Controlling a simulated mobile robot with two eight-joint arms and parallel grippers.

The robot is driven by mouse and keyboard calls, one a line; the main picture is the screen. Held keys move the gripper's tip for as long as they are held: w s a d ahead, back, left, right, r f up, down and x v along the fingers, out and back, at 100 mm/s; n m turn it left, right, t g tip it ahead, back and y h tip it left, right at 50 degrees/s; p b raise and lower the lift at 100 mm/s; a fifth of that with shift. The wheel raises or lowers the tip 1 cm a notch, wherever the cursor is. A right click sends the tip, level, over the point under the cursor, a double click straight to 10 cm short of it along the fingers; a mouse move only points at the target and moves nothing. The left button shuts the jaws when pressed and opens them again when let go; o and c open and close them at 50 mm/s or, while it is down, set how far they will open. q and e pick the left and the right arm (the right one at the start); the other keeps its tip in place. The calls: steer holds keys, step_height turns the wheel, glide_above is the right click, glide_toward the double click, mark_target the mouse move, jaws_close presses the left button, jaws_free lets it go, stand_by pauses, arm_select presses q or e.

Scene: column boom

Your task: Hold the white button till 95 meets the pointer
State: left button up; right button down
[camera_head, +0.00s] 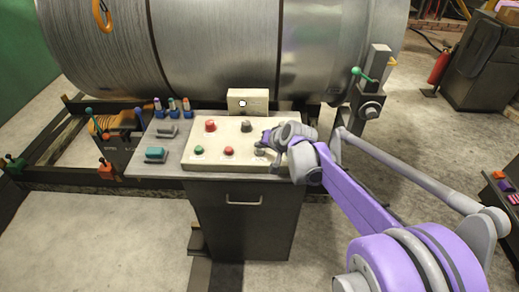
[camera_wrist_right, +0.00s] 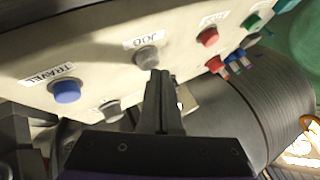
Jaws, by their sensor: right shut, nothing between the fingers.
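The sloped control panel (camera_head: 215,160) carries several buttons and knobs. In the right wrist view, a pale grey button (camera_wrist_right: 147,57) sits under a label reading JOG; it looks like the white button. It also shows in the head view (camera_head: 259,152), partly covered by my gripper. My right gripper (camera_head: 266,140) is shut and empty over the panel's right part. In the wrist view its fingertips (camera_wrist_right: 160,74) are right beside the JOG button; I cannot tell whether they touch it. No pointer or number 95 can be made out. My left gripper is not in view.
Close by are a blue TRAVEL button (camera_wrist_right: 66,91), a red button (camera_head: 228,151), a green button (camera_head: 199,150), a red knob (camera_head: 210,126) and a black knob (camera_head: 246,126). A small box (camera_head: 248,95) stands behind the panel, before the large metal drum (camera_head: 215,45).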

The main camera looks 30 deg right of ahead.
mark_target(261, 152)
steer(key=shift+f, duration=0.45)
stand_by(0.3)
steer(key=shift+r, duration=0.15)
stand_by(3.0)
steer(key=shift+r+p, duration=0.5)
steer(key=shift+r, duration=0.3)
steer(key=shift+r+p, duration=1.7)
steer(key=shift+r, duration=0.85)
steer(key=shift+w+f, duration=0.1)
